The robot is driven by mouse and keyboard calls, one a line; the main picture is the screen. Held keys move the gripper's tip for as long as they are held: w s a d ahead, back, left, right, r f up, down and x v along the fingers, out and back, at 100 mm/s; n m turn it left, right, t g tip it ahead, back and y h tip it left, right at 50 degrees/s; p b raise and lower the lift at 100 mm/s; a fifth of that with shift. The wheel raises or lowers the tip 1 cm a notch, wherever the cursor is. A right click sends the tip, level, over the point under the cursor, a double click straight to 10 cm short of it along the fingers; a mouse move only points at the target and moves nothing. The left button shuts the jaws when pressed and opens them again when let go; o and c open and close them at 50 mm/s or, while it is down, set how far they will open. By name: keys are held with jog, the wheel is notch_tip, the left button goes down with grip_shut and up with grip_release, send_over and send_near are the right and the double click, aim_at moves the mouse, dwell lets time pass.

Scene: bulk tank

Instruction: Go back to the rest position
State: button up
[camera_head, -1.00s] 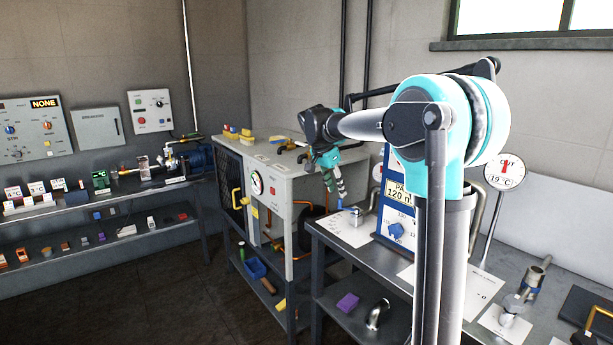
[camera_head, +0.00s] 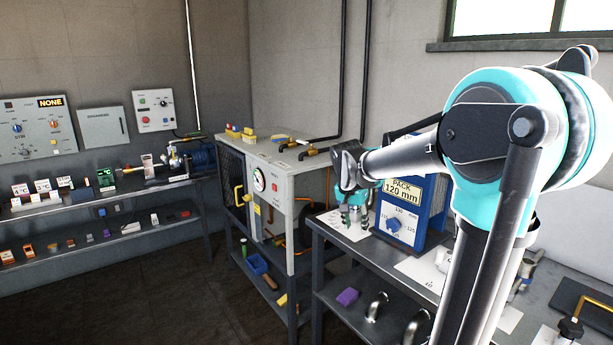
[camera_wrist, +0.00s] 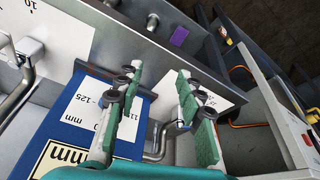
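My gripper (camera_head: 355,222) hangs fingers down over the left end of the grey workbench (camera_head: 318,226), just left of the blue pack gauge box (camera_head: 428,205). In the wrist view my gripper (camera_wrist: 160,78) shows two green-padded fingers spread apart with nothing between the pads. A bent metal tube (camera_wrist: 155,148) shows beyond and below the fingers. The blue box (camera_wrist: 62,125) lies beside the left finger in that view. I cannot tell how high the fingertips are above the bench.
A grey cabinet (camera_head: 281,187) with a dial and pipes stands left of the bench. A purple block (camera_head: 347,298) and bent metal pipes lie on the lower shelf. A shelf rack (camera_head: 150,187) with small parts lines the left wall. The floor (camera_head: 150,290) in front is clear.

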jog(key=s+d+f+n+y, duration=0.1)
jog(key=s+d+f+n, duration=0.1)
jog(key=s+f, duration=0.6)
jog(key=s+d+f+n+t+y, duration=0.1)
jog(key=s+f+n, duration=0.3)
jog(key=s+f, duration=0.4)
jog(key=s+d, duration=0.1)
jog(key=s, duration=0.6)
jog(key=shift+s+f+n, duration=0.2)
jog(key=shift+f+n, duration=0.05)
jog(key=shift+n, duration=0.15)
dwell(5.3)
